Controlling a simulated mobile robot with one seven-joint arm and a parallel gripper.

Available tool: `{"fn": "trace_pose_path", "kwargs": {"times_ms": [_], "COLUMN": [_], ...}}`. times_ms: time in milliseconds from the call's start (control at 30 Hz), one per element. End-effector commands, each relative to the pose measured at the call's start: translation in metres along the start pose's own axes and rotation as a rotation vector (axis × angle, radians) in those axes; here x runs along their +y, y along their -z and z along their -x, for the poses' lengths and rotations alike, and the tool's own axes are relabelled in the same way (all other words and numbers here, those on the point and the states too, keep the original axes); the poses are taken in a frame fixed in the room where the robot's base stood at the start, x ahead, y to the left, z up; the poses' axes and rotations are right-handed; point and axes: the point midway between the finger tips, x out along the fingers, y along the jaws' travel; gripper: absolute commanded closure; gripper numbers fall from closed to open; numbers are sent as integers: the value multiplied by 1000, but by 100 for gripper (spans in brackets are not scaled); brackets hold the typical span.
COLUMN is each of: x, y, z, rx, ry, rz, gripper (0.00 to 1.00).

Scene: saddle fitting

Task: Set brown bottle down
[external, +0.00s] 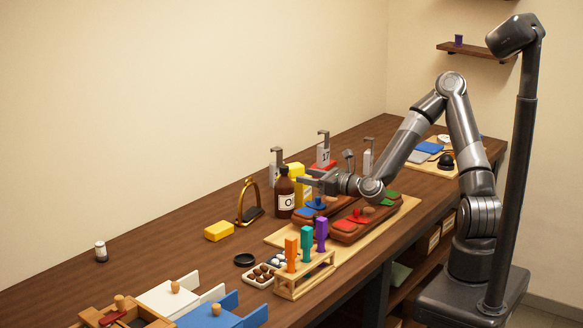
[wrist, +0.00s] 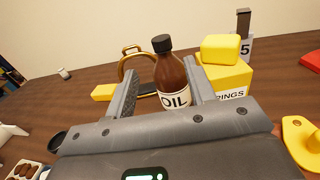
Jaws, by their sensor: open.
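The brown bottle (external: 285,193) stands upright on the wooden bench, with a black cap and a white label. In the wrist view the brown bottle (wrist: 172,75) shows its label reading "OIL". My gripper (external: 305,176) is beside the bottle, reaching in from the right. In the wrist view my gripper's two fingers (wrist: 160,82) are spread apart, with the bottle between or just beyond their tips. The lower part of the bottle is hidden behind my gripper in the wrist view.
A brass stirrup (external: 248,203) stands left of the bottle, near a yellow block (external: 219,230). A yellow box (wrist: 226,78) is close to the right finger.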

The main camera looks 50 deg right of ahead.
Motion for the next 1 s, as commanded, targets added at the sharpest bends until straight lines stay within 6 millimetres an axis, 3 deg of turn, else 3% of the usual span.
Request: {"fn": "trace_pose_path", "kwargs": {"times_ms": [100,367,700,1000], "x": [0,-1,-4,-4], "y": [-1,-1,0,0], "z": [-21,-44,-89,-93], "rx": [-2,-1,-1,-1], "ry": [0,0,0,0], "rz": [0,1,1,1], "gripper": [50,50,50,51]}}
